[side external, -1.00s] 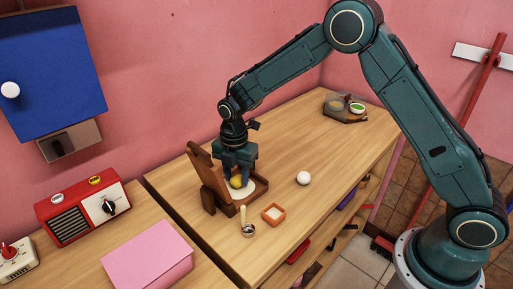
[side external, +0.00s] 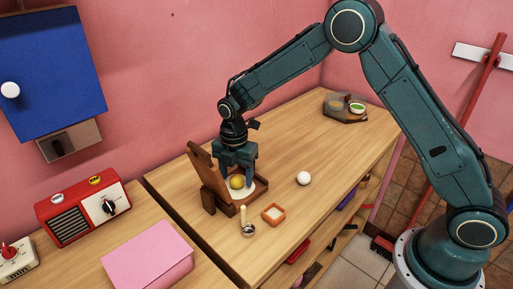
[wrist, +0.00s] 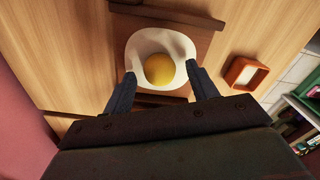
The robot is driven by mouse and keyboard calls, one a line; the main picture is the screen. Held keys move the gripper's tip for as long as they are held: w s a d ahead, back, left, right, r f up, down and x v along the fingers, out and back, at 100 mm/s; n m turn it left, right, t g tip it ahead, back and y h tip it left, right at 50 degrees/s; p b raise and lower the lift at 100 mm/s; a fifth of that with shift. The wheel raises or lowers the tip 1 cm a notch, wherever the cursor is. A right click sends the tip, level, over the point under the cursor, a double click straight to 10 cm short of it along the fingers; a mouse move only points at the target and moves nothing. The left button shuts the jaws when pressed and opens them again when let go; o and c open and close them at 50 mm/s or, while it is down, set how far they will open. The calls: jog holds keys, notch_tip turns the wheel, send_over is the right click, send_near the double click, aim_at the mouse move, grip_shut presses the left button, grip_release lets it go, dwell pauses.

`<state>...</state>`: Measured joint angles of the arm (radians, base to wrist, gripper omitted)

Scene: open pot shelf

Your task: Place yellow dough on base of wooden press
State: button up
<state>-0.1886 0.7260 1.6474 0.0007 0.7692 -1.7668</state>
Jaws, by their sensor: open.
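The yellow dough (side external: 237,182) is a ball resting on a white round sheet (side external: 246,194) on the base of the wooden press (side external: 222,205). The press lid stands raised at the left of the base in the side view. In the wrist view the dough (wrist: 159,69) sits near the middle of the white sheet (wrist: 139,41). My gripper (side external: 237,172) is open just above the base. Its fingers (wrist: 163,82) stand apart on either side of the dough, with gaps between them and it.
A white ball (side external: 304,178) lies right of the press. A small orange-rimmed square dish (side external: 273,214) and a spoon-like tool (side external: 247,228) lie in front. A dark board (side external: 345,107) with small items is at the back right. The table between is clear.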

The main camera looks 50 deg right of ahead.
aim_at(236, 182)
notch_tip(236, 182, up, 12)
dwell(0.6)
dwell(0.5)
jog(key=s+d+r+m+t, duration=0.1)
jog(key=s+d+r+m, duration=0.2)
jog(key=s+r+m, duration=0.4)
jog(key=s+d+r+m+t, duration=0.2)
jog(key=s+d+r+m, duration=0.15)
jog(key=s+r, duration=0.35)
jog(key=s+d+f+m+t, duration=0.1)
jog(key=s+m, duration=0.5)
jog(key=s, duration=0.3)
jog(key=s+d+f+m+t, duration=0.1)
jog(key=s+d+m, duration=0.1)
jog(key=s+m, duration=0.4)
jog(key=s, duration=0.2)
jog(key=shift+s+f+t, duration=0.3)
jog(key=shift+s, duration=0.05)
